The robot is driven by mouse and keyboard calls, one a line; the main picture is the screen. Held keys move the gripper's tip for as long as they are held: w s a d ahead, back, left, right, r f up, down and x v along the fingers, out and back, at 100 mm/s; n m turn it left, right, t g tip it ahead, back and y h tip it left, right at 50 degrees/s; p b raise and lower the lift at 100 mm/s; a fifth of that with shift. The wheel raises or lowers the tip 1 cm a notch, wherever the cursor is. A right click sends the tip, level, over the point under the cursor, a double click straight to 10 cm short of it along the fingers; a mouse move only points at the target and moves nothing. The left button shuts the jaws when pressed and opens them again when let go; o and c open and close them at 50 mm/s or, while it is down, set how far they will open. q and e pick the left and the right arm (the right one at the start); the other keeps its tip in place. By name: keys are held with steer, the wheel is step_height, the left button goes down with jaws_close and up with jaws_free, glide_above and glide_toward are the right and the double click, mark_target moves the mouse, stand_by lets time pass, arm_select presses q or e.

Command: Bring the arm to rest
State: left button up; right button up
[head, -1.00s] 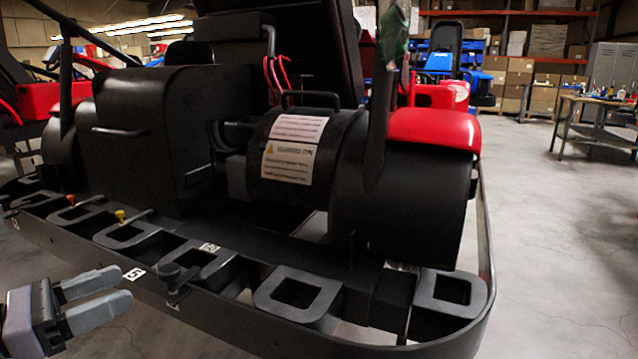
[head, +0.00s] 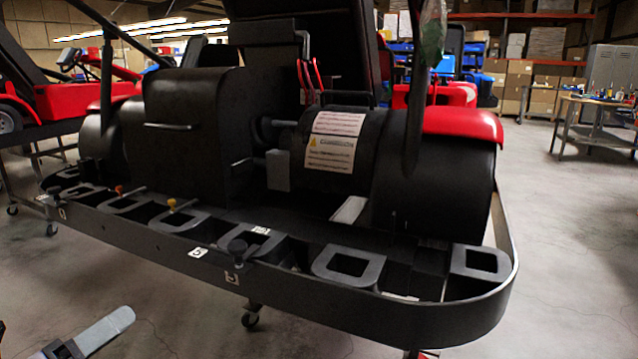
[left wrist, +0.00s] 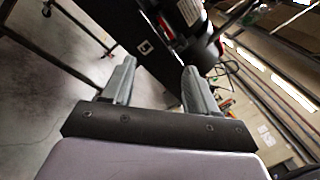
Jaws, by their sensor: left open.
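My left gripper (head: 88,340) is at the lower left of the head view, in front of and below the kart's rear bumper, with only part of it in frame. In the left wrist view its two grey fingers (left wrist: 153,88) stand apart with nothing between them. The black kart bumper (head: 300,296) is beyond the fingers and apart from them. My right gripper is in neither view.
The kart's black engine drum (head: 345,150) and box-shaped cover (head: 195,120) sit behind the bumper. Another red kart (head: 75,98) stands at the left. A workbench (head: 590,120) stands at the back right. The concrete floor (head: 560,260) at the right is clear.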

arm_select(q)
steer(key=s+d+f+n+y, duration=0.1)
steer(key=s+f+n+y, duration=0.25)
steer(key=f+n, duration=0.65)
steer(key=s+d+f+n+y, duration=0.1)
steer(key=s+f+n+y, duration=0.1)
steer(key=f+n+y, duration=0.55)
steer(key=s+d+f+n+g+h, duration=0.3)
steer(key=s+d+f+n+g, duration=0.3)
steer(key=s+d+f+n, duration=0.65)
steer(key=w+a+r+p, duration=0.1)
steer(key=a+r+p, duration=0.1)
steer(key=r+p, duration=0.6)
steer(key=w+a+r+n+p, duration=0.1)
steer(key=w+a+r+p, duration=0.1)
steer(key=r+p, duration=0.6)
steer(key=shift+a+n+p, duration=0.3)
steer(key=shift+a+p, duration=0.05)
steer(key=shift+p, duration=0.2)
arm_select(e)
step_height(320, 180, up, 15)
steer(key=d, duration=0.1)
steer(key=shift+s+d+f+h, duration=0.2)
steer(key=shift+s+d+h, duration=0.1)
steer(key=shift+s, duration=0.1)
